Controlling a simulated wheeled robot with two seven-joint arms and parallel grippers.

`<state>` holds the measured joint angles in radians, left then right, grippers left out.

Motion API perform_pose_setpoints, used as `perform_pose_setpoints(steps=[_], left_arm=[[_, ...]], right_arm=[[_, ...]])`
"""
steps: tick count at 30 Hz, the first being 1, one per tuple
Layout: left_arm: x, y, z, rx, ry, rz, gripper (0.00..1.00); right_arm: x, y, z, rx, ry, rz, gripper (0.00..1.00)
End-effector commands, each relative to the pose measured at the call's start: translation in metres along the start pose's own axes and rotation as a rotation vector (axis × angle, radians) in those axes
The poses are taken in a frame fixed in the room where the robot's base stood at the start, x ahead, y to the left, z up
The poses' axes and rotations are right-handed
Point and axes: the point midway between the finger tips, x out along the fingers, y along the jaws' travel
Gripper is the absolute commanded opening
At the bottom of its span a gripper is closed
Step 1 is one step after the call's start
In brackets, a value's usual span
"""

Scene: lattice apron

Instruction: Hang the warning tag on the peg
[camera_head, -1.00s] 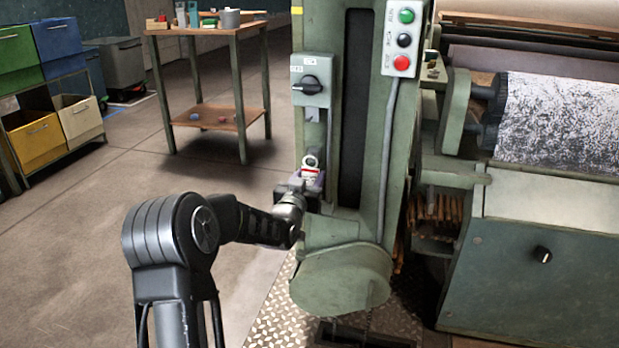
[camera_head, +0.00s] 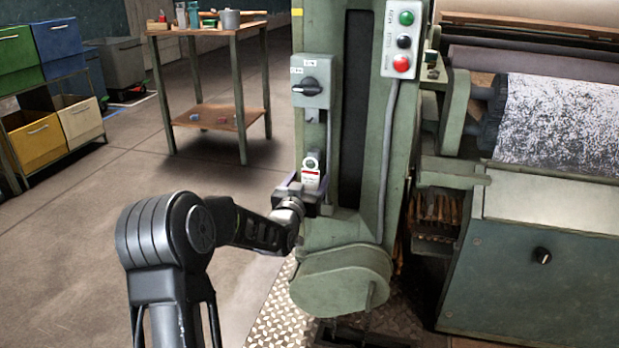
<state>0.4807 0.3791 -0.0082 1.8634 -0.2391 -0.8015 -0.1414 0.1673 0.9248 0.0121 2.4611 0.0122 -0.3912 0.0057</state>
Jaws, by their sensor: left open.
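The warning tag (camera_head: 311,176) is a small white plate with a red band and a grey ring-like top with a hole. It is upright against the front of the green machine column, below the switch box. My left gripper (camera_head: 308,188) is open at the tag's lower part, with a finger on each side of it. I cannot tell whether the fingers touch the tag. No peg can be made out clearly at the tag's top, so I cannot tell whether the hole is around one. My right gripper is out of view.
The green column (camera_head: 360,215) carries a grey switch box (camera_head: 312,82) with a black knob and a button panel (camera_head: 402,40). A roller machine (camera_head: 540,200) stands at the right.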

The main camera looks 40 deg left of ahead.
Motion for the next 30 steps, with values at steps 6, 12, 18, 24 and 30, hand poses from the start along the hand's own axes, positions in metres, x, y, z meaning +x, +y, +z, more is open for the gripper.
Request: perform_pose_setpoints(steps=[6, 12, 18, 24, 30], left_arm=[[-0.038, 0.000, -0.003, 0.000, -0.001, 0.000, 0.70], [-0.061, 0.000, -0.001, -0.001, 0.000, -0.001, 0.70], [-0.064, 0.000, 0.000, 0.000, 0.001, -0.001, 0.70], [-0.063, 0.000, 0.000, 0.000, 0.000, -0.001, 0.70], [-0.063, 0.000, 0.000, -0.002, 0.000, 0.000, 0.70]], right_arm=[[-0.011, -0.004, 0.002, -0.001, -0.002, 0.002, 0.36], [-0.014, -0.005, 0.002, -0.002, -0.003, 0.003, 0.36], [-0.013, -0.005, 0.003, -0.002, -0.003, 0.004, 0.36], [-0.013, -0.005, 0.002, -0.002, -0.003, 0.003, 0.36], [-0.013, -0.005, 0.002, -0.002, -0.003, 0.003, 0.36]])
